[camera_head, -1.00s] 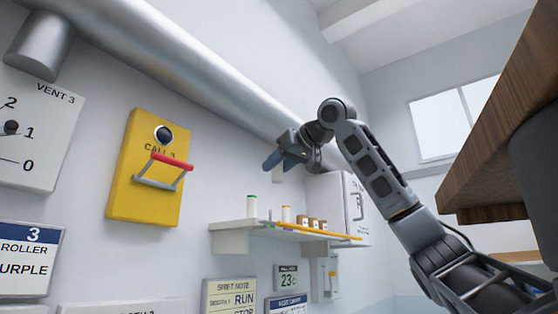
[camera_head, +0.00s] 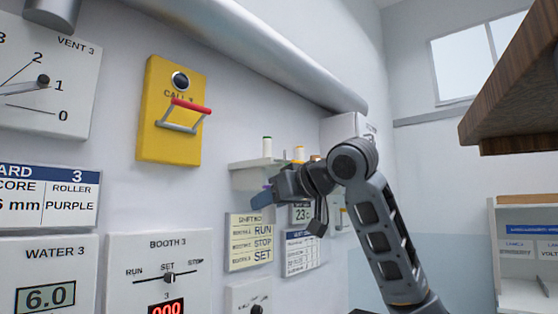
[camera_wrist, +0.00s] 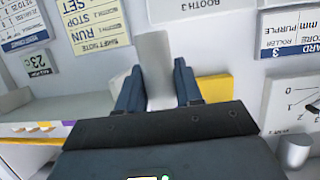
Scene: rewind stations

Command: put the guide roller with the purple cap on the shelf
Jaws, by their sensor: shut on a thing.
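In the wrist view my gripper (camera_wrist: 158,85) is shut on a pale grey upright piece (camera_wrist: 154,62), likely the guide roller. No purple cap shows on it, so I cannot confirm which roller it is. In the head view my gripper (camera_head: 262,197) is in front of the wall, just below and in front of the shelf (camera_head: 246,164); the held piece cannot be made out there. The shelf (camera_wrist: 18,117) is at the left in the wrist view, apart from the gripper. My arm hides the shelf's right part.
A booth panel (camera_head: 160,270) and a shift note (camera_head: 249,241) are below. A wooden overhang (camera_head: 515,105) is at upper right.

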